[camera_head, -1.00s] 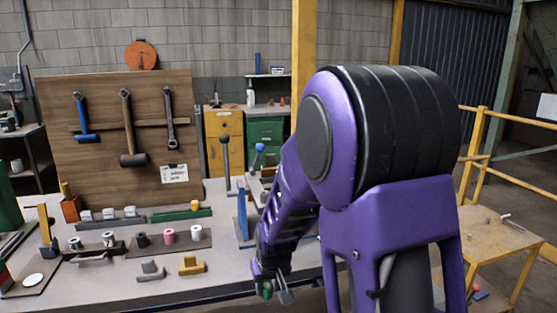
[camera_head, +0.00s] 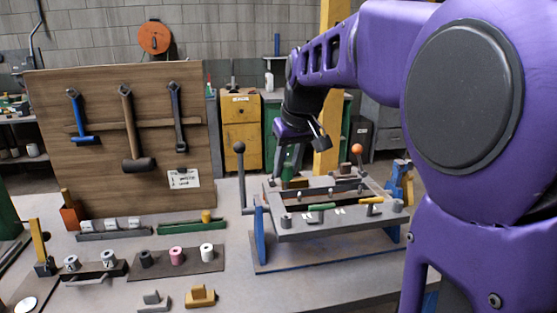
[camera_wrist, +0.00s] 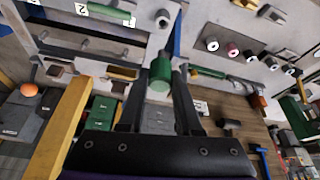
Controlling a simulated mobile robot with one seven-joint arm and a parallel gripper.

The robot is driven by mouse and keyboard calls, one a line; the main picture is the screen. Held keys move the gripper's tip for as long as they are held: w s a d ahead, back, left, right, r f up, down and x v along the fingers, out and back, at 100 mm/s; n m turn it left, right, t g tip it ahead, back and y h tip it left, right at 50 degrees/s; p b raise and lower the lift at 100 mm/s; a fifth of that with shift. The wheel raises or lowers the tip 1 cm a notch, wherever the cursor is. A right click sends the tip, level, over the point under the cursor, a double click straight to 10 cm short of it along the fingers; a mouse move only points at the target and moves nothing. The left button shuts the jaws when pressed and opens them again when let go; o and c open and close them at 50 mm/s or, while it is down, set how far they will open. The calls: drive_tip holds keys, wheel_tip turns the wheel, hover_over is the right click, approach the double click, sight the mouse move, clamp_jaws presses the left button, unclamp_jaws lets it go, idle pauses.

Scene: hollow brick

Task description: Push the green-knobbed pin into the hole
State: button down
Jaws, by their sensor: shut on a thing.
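My gripper (camera_wrist: 163,78) is shut on the green-knobbed pin (camera_wrist: 159,82); the green knob shows between the fingers in the wrist view. The pin's shaft cannot be told apart clearly. In the head view my gripper (camera_head: 288,165) hangs above the back left of a grey fixture frame (camera_head: 330,230), and the knob blends with the green cabinet behind. The frame carries grey cylinders, a green-handled piece (camera_head: 321,206) and a yellow-handled piece (camera_head: 371,200). White number labels (camera_wrist: 95,10) show on the frame in the wrist view. I cannot make out which opening is the pin's hole.
A black-knobbed lever (camera_head: 240,165) stands left of the fixture, and an orange ball knob (camera_head: 357,149) rises at its back right. A bushing tray (camera_head: 190,262) and a green rail (camera_head: 185,228) lie left. A tool board (camera_head: 105,140) stands behind.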

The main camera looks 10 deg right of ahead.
sight(287, 188)
drive_tip(key=shift+s+f+b, duration=0.1)
drive_tip(key=shift+f+b, duration=2.3)
drive_tip(key=shift+f, duration=0.45)
drive_tip(key=shift+r, duration=0.1)
drive_tip(key=shift+f+b, duration=0.9)
drive_tip(key=shift+f, duration=1.3)
drive_tip(key=c, duration=0.5)
unclamp_jaws()
drive_tip(key=shift+r, duration=0.1)
